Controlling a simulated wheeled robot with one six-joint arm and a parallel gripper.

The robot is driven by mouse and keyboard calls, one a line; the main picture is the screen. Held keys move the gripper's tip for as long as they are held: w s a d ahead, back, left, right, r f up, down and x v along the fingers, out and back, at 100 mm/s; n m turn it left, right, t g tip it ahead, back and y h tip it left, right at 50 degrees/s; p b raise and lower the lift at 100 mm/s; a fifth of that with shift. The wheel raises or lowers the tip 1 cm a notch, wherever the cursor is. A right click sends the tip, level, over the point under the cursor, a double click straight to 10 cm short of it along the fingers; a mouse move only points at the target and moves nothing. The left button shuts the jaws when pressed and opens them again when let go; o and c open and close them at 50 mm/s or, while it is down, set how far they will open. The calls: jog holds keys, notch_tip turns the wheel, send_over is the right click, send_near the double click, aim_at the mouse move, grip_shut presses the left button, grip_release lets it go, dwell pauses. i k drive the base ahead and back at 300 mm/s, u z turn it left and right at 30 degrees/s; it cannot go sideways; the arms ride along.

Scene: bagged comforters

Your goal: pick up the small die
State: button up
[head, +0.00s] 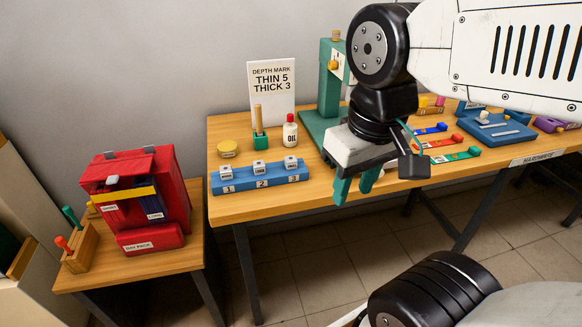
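Three small pale metal blocks, which look like dies, sit in a blue rack (245,187) on the wooden table. The left block (228,172) is above the number 1, the middle block (260,168) above 2, and the right block (291,163) above 3. Each carries a small label too fine to read, so I cannot tell which is the small die. My gripper (355,186) has green fingers pointing down, with a gap between them and nothing seen in it. It is to the right of the rack, near the table's front edge.
A green press (327,100) stands behind my gripper. An oil bottle (290,131), a wood-handled tool (259,125), a yellow tin (227,149) and a sign (271,92) stand behind the rack. A red bag (150,205) is on a lower side table. Coloured tools lie right.

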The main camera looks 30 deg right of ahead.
aim_at(290, 162)
jog(key=u, duration=2)
jog(key=i, duration=1.8)
jog(key=z, duration=2.6)
